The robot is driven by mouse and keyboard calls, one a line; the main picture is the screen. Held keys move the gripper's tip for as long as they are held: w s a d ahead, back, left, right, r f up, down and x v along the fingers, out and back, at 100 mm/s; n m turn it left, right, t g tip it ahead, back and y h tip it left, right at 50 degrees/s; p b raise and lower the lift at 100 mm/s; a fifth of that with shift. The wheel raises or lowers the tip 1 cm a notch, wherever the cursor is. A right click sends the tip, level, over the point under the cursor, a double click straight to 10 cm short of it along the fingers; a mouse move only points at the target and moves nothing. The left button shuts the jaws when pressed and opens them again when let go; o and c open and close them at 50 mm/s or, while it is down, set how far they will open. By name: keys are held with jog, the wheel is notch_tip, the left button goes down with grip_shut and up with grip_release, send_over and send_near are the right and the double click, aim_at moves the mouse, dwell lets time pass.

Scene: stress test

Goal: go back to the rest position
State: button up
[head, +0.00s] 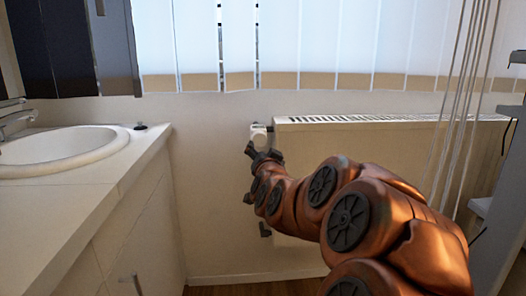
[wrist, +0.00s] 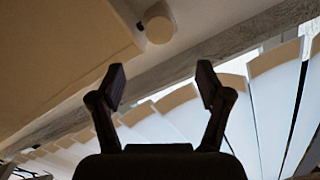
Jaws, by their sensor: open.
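My gripper (head: 262,153) is at the end of my copper-coloured arm, which reaches forward from the lower right in the head view. It is in front of the wall, close to the white valve knob (head: 259,134) at the left end of the radiator (head: 300,150). I cannot tell the exact gap between them. In the wrist view my gripper (wrist: 162,85) has its two dark fingers spread apart with nothing between them. The knob also shows in the wrist view (wrist: 159,24), beyond the fingertips.
A counter (head: 60,215) with a white sink (head: 60,148) stands at the left, with a cabinet below. Vertical blinds (head: 310,45) hang over the window. Cords (head: 462,100) hang at the right, beside a grey shelf unit (head: 500,205). A strip of wooden floor (head: 255,289) shows below.

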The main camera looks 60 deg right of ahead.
jog(key=shift+s+a, duration=0.15)
jog(key=shift+a, duration=0.1)
dwell(0.5)
